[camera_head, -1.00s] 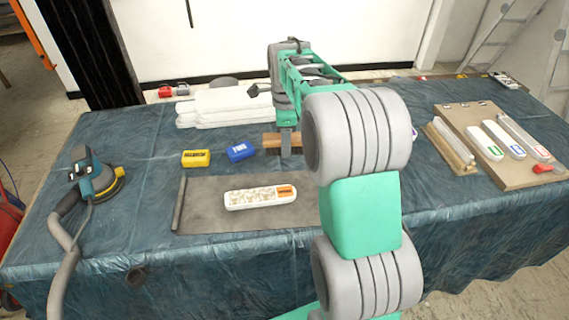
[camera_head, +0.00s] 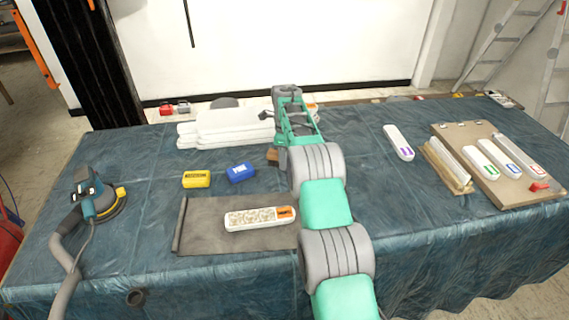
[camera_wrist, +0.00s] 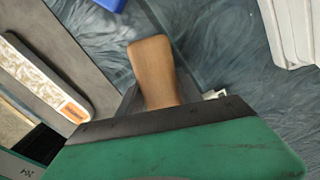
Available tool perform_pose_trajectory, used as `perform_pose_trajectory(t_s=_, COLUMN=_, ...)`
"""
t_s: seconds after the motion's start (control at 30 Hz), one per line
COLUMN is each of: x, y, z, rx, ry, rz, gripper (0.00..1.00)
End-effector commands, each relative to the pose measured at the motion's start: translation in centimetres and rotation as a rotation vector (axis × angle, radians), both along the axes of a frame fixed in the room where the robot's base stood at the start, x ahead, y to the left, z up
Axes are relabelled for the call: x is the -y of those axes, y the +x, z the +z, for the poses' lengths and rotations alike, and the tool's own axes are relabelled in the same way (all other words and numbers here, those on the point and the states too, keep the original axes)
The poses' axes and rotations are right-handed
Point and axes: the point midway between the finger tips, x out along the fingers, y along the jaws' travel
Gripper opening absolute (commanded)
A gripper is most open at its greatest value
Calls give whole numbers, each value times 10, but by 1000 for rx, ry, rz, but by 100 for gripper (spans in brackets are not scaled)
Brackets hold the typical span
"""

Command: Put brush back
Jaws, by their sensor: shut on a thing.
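The brush shows as a smooth brown wooden piece (camera_wrist: 153,65) in the wrist view, held in my gripper (camera_wrist: 150,97). The dark finger edges stand on either side of it, and its near end is hidden by the gripper body. In the head view only a small brown bit of the brush (camera_head: 272,155) shows left of my arm, which hides most of my gripper. It is over the table behind the grey mat; its height above the cloth is hard to tell.
A white relief with an orange label (camera_head: 259,218) lies on the grey mat (camera_head: 200,212). Yellow (camera_head: 196,179) and blue (camera_head: 241,172) blocks, white slabs (camera_head: 225,125) and a sander (camera_head: 97,200) stand left. A purple-labelled white piece (camera_head: 398,142), a wooden rack (camera_head: 445,165) and a board (camera_head: 465,132) lie right.

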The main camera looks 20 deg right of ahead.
Motion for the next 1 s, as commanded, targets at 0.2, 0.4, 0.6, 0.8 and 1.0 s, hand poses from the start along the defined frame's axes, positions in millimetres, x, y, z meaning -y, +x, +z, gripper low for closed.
perform_pose_trajectory(t_s=0.2, x=1, y=4, z=-31, rx=-4, ry=1, rz=0, gripper=9)
perform_pose_trajectory(t_s=0.4, x=2, y=5, z=-38, rx=0, ry=0, rz=0, gripper=9)
perform_pose_trajectory(t_s=0.6, x=1, y=4, z=-43, rx=-1, ry=0, rz=0, gripper=9)
perform_pose_trajectory(t_s=0.8, x=1, y=4, z=-42, rx=-2, ry=0, rz=0, gripper=57)
perform_pose_trajectory(t_s=1.0, x=1, y=4, z=-42, rx=-2, ry=0, rz=0, gripper=63)
